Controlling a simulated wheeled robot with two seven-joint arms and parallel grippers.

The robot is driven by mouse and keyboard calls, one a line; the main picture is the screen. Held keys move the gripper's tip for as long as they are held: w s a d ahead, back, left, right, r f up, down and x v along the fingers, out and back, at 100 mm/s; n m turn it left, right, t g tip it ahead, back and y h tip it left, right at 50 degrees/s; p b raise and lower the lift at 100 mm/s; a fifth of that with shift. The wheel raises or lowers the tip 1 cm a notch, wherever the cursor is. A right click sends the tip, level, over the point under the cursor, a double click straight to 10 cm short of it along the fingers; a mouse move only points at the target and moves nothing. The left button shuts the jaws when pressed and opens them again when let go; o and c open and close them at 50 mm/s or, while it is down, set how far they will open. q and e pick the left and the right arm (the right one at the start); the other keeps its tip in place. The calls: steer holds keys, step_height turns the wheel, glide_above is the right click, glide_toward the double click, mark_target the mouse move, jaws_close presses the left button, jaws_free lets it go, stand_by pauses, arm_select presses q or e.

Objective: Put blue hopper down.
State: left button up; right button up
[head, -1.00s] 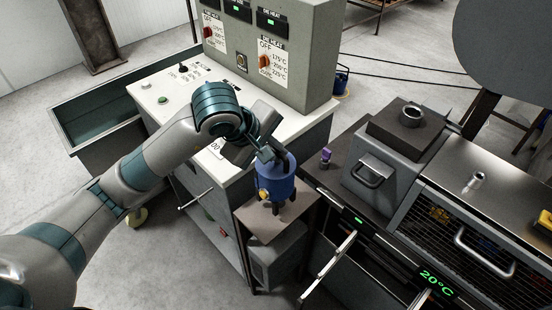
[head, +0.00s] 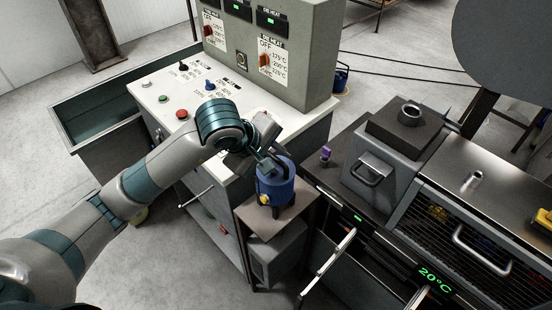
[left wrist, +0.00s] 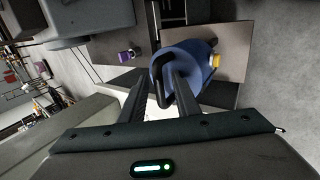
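The blue hopper (head: 276,186) stands upright on a small brown-topped stand in the head view, with a yellow part low on its side. In the left wrist view the hopper (left wrist: 200,62) is just beyond my fingers, and its dark loop handle (left wrist: 163,85) lies between them. My left gripper (head: 271,162) is at the hopper's upper left side. In the left wrist view its two fingers (left wrist: 163,88) are apart, with a gap showing beside the handle. Whether one finger touches the handle is unclear. My right gripper is not in view.
The stand top (head: 258,222) is bare around the hopper. A control cabinet (head: 290,118) with a white panel stands behind and left. A dark bench with a small purple object (head: 326,153), a grey machine (head: 388,172) and a caged unit (head: 465,225) is at right.

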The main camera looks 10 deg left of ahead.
arm_select(q)
steer(key=shift+r, duration=0.1)
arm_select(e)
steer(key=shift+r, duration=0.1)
